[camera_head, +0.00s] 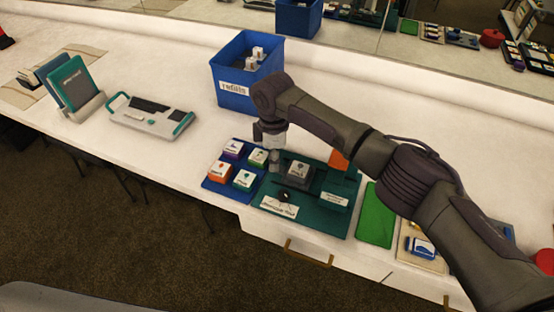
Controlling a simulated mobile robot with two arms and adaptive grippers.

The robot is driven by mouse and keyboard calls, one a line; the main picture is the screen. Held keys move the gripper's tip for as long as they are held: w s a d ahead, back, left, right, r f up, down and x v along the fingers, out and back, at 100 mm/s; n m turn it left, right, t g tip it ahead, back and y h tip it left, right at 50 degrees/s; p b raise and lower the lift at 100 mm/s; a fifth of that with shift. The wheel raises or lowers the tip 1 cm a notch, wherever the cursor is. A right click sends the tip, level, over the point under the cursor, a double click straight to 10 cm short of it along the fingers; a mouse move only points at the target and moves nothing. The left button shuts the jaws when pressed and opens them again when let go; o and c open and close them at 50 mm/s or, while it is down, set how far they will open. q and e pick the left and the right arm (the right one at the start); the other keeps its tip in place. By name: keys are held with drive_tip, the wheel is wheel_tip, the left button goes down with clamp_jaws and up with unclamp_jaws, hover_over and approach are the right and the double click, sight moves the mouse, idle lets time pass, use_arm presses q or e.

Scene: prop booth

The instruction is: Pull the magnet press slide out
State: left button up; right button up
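What looks like the magnet press is a dark teal board (325,222) on the white counter. It carries a grey block (300,170), a small black knob (285,197) and white labels. An orange part (338,160) stands at its back, partly behind my arm. The slide cannot be told apart clearly from the rest of the press. My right gripper (274,165) points down at the board's back left corner, left of the grey block. Its fingers are too small to tell open from shut, or whether they touch anything. My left gripper is not in view.
A blue tray (217,185) with several small coloured blocks adjoins the board's left side. A blue bin (233,99) stands behind. A white-and-teal device (150,113) and upright panels (75,85) are further left. A green mat (375,215) lies right. A mirror runs along the back.

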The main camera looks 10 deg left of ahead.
drive_tip(key=shift+o, duration=1.1)
drive_tip(key=shift+a, duration=0.15)
drive_tip(key=shift+f, duration=0.1)
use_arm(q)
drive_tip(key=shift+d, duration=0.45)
use_arm(e)
drive_tip(key=shift+r, duration=4.1)
